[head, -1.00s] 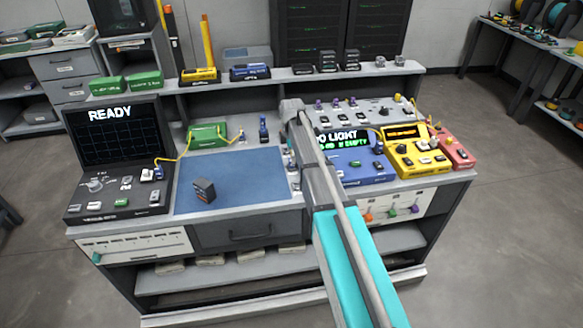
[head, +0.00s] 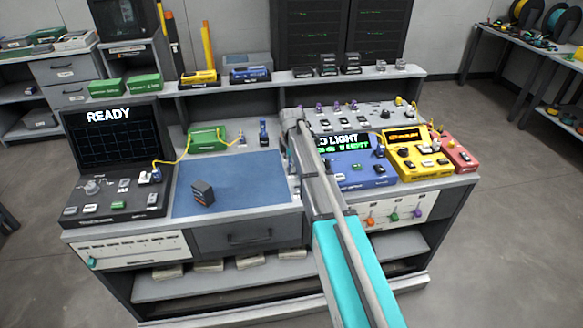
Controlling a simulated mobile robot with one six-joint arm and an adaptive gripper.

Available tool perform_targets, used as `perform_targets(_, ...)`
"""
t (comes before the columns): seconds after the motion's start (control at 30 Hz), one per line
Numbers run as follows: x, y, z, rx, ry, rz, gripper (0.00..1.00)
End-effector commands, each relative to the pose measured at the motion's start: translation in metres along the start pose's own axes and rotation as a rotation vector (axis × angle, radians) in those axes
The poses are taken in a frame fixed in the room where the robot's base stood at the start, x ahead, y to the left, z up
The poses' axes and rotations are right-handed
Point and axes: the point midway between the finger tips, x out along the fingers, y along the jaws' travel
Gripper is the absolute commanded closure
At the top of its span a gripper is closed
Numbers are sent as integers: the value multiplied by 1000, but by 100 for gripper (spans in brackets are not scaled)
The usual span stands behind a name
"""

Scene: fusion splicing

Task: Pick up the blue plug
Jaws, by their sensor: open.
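I cannot make out a blue plug with certainty. A small blue piece (head: 156,175) shows at the end of the yellow cable on the black READY machine (head: 110,190). A dark blue upright item (head: 263,131), like a small bottle, stands behind the blue mat (head: 240,180). My gripper (head: 291,160) is open near the mat's right edge, pointing down and largely hidden by my own arm. Nothing shows held in it. Small items beside it at the mat's edge are mostly covered by the arm.
A small dark box (head: 203,192) sits on the mat. A green box (head: 208,138) stands behind it with the yellow cable. The blue meter (head: 352,171), yellow meter (head: 410,158) and red device (head: 456,157) stand right of my arm. The mat's middle is clear.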

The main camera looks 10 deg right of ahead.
Motion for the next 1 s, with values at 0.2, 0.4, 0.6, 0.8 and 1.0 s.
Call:
perform_targets(0.2, 0, 0, 0, 0, 0, 0, 52)
perform_targets(0.4, 0, 0, 0, 0, 0, 0, 89)
perform_targets(0.6, 0, 0, 1, 1, 0, 0, 94)
perform_targets(0.8, -1, 0, 1, 1, 0, 0, 94)
perform_targets(1.0, -8, 0, 1, 1, 0, 0, 94)
